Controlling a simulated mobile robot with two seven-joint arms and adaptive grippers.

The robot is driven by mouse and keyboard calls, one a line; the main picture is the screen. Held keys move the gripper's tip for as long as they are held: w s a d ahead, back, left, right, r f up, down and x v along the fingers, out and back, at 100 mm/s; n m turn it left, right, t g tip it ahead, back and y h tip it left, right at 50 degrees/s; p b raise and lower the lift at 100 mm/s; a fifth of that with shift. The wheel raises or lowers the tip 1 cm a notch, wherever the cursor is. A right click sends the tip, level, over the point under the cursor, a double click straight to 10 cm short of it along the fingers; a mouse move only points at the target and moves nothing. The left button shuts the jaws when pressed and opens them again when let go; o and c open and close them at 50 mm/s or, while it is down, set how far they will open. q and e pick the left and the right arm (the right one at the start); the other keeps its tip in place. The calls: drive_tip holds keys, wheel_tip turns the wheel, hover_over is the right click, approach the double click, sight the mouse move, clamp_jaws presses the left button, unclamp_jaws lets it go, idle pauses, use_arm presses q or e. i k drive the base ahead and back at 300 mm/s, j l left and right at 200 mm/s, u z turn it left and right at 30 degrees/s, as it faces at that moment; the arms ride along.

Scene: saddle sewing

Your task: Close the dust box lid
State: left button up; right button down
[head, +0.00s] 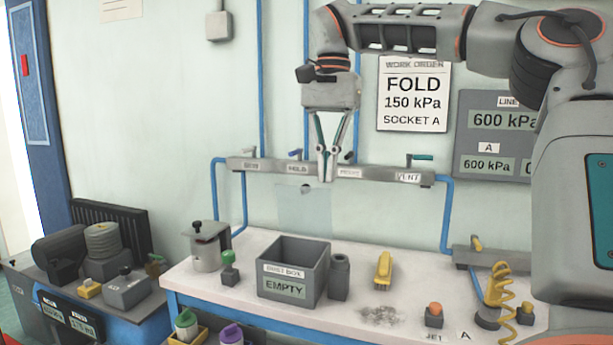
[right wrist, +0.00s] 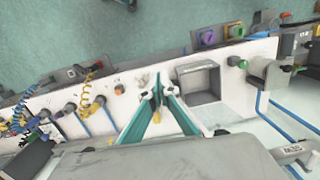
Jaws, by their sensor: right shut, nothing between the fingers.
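The dust box (head: 291,271) is a grey open-topped box on the white bench, with labels reading "DUST BOX" and "EMPTY". A clear, see-through panel (head: 303,212), which looks like its lid, stands upright behind the box's back edge; the box top is uncovered. My right gripper (head: 327,178) points down, above and behind the box, near the panel's upper right corner. Its fingers are shut and empty; I cannot tell if they touch the panel. In the right wrist view the dust box (right wrist: 199,82) lies right of the fingertips (right wrist: 157,93). My left gripper is not in view.
A dark grey cylinder (head: 339,277) stands close to the box's right side, and a yellow brush (head: 383,268) lies further right. A grey valve rail (head: 255,164) with blue pipes runs along the wall behind. A green-knobbed part (head: 229,268) stands left of the box.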

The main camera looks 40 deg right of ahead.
sight(305, 189)
drive_tip(key=i+l, duration=0.45)
drive_tip(key=l, duration=0.15)
drive_tip(key=i+l, duration=0.45)
drive_tip(key=l, duration=0.15)
